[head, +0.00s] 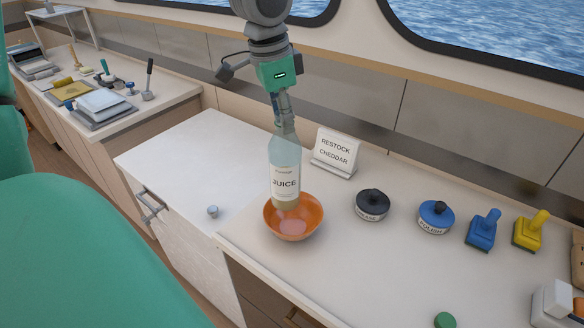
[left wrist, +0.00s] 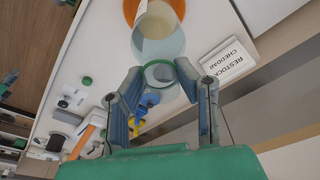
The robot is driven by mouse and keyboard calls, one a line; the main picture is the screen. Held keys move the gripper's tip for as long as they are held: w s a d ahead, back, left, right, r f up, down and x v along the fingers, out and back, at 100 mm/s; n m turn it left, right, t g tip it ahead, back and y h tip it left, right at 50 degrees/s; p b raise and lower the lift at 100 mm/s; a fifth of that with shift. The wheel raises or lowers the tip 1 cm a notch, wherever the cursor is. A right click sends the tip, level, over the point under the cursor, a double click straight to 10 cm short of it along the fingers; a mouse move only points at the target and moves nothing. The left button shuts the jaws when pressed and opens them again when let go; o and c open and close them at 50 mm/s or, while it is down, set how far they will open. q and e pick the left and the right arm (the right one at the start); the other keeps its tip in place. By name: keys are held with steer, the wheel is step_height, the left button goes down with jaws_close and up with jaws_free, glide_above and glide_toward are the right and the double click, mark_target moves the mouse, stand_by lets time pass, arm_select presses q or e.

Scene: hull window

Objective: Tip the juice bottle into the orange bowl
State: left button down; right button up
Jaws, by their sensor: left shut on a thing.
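The juice bottle (head: 285,183) is clear, with a white JUICE label and pale yellow contents low inside. It looks close to upright, base down, in front of or over the orange bowl (head: 308,233); I cannot tell whether they touch. My left gripper (head: 286,128) comes from above and is shut around the bottle's top. In the left wrist view the fingers (left wrist: 158,72) close on the bottle (left wrist: 163,48) near a green ring, with part of the orange bowl (left wrist: 130,10) beyond. A pinkish patch shows inside the bowl. My right gripper is not in view.
A RESTOCK CHEDDAR sign (head: 335,150) stands behind the bowl. To the right are a black tin (head: 372,205), a blue tin (head: 436,218), a blue brush (head: 482,231) and a yellow brush (head: 529,231). A green cap (head: 445,320) lies near the front. The counter around the bowl is clear.

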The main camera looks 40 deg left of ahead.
arm_select(q)
steer(key=shift+f, duration=0.55)
stand_by(0.4)
steer(key=shift+r+y+p, duration=0.2)
steer(key=shift+y+p, duration=0.1)
steer(key=shift+p, duration=0.1)
steer(key=shift+g+y+p, duration=0.6)
steer(key=shift+g+p, duration=0.05)
steer(key=shift+g, duration=0.05)
